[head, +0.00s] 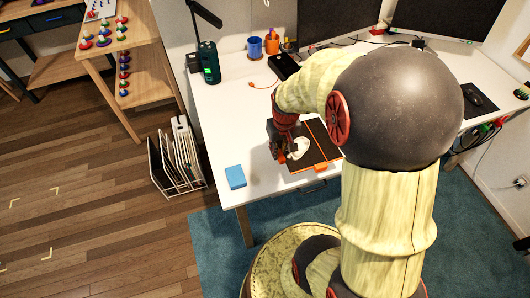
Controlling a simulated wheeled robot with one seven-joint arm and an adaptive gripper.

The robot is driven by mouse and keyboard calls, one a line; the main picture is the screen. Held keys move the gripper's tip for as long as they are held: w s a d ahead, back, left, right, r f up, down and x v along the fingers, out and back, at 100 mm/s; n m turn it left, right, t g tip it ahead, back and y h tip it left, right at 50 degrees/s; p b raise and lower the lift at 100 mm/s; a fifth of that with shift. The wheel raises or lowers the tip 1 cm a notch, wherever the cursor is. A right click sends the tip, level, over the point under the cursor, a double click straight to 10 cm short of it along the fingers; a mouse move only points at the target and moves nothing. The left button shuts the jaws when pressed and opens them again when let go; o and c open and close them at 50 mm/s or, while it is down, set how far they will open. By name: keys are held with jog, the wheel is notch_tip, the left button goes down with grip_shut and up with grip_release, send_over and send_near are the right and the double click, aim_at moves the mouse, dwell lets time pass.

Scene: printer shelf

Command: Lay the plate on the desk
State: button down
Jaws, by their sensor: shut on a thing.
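A dark flat plate (321,149) with orange strips is at the front part of the white desk (233,109), in the head view. A small white piece (300,146) shows over its left part. My gripper (282,154) is at the plate's left side and is shut, it appears on the plate's edge. The fingertips are small and partly hidden. My arm covers the plate's right side. I cannot tell whether the plate touches the desk or is slightly above it.
A blue block (235,177) lies at the desk's front left corner. A dark green cylinder (209,62), a blue cup (255,47) and an orange cup (272,43) stand farther back. Monitors (337,20) line the back. The desk's left part is mostly clear.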

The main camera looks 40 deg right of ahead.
jog(key=w+a+f+b, duration=0.2)
jog(key=w+f, duration=0.1)
jog(key=w, duration=0.3)
jog(key=b, duration=0.2)
send_over(257, 156)
jog(key=s, duration=0.1)
notch_tip(257, 156, down, 5)
jog(key=shift+s+r, duration=0.15)
jog(key=shift+r, duration=0.05)
jog(key=shift+a+f, duration=0.1)
jog(key=shift+f, duration=0.15)
jog(key=f+b, duration=0.1)
jog(key=f, duration=0.2)
jog(key=shift+w+f+b, duration=0.3)
jog(key=shift+w+b, duration=0.05)
jog(key=shift+b, duration=0.05)
jog(key=shift+r, duration=0.1)
jog(key=c, duration=1.8)
grip_release()
jog(key=shift+o, duration=0.3)
